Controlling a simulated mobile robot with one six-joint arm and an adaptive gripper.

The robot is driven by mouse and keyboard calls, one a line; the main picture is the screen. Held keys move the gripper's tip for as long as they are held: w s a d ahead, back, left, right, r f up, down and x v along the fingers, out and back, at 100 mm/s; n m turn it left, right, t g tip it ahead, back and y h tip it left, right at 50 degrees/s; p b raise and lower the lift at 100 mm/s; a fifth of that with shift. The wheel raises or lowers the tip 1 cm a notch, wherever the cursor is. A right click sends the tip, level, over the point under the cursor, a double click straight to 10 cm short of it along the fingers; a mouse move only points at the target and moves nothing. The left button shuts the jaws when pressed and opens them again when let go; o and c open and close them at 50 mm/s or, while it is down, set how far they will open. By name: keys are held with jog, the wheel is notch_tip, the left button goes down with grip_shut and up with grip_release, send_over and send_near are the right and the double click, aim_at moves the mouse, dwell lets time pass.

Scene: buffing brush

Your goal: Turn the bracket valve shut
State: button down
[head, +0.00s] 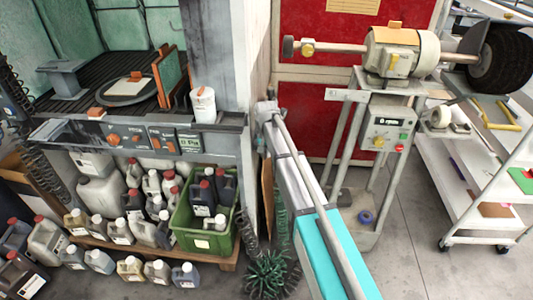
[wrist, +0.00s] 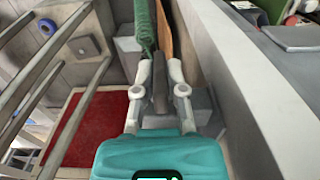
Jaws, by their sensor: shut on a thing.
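My gripper (wrist: 160,68) shows in the wrist view, its two pale fingers closed on either side of a dark grey bar (wrist: 160,95). The bar looks like the handle of the bracket valve. A grey block-like part (wrist: 203,108) sits beside the fingers, perhaps the valve's bracket. The bar's far end and its turning angle are hard to tell. In the head view my arm reaches up between the cabinet and the grinder stand; I cannot make out the fingers or the valve there.
A grey cabinet (head: 210,65) stands close on the left. The buffing machine (head: 400,55) on its metal stand is on the right. Several bottles and a green crate (head: 195,240) are at lower left.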

jog(key=shift+d+f+y, duration=0.1)
jog(key=shift+y, duration=0.4)
jog(key=y+b, duration=0.2)
jog(key=y, duration=0.1)
jog(key=shift+s+d+f+y, duration=0.1)
jog(key=shift+f+y, duration=0.1)
jog(key=shift+y, duration=0.1)
jog(key=y+b, duration=0.4)
jog(key=shift+f, duration=0.15)
jog(key=y+b, duration=0.6)
jog(key=b, duration=0.3)
jog(key=shift+f+t+y+b, duration=0.15)
jog(key=shift+t+y+b, duration=0.15)
jog(key=shift+y+b, duration=0.8)
jog(key=shift+b, duration=0.4)
jog(key=shift+r+y+b, duration=0.25)
jog(key=shift+y+b, duration=0.25)
jog(key=shift+b, duration=0.1)
jog(key=shift+r, duration=0.1)
jog(key=c, duration=0.7)
grip_release()
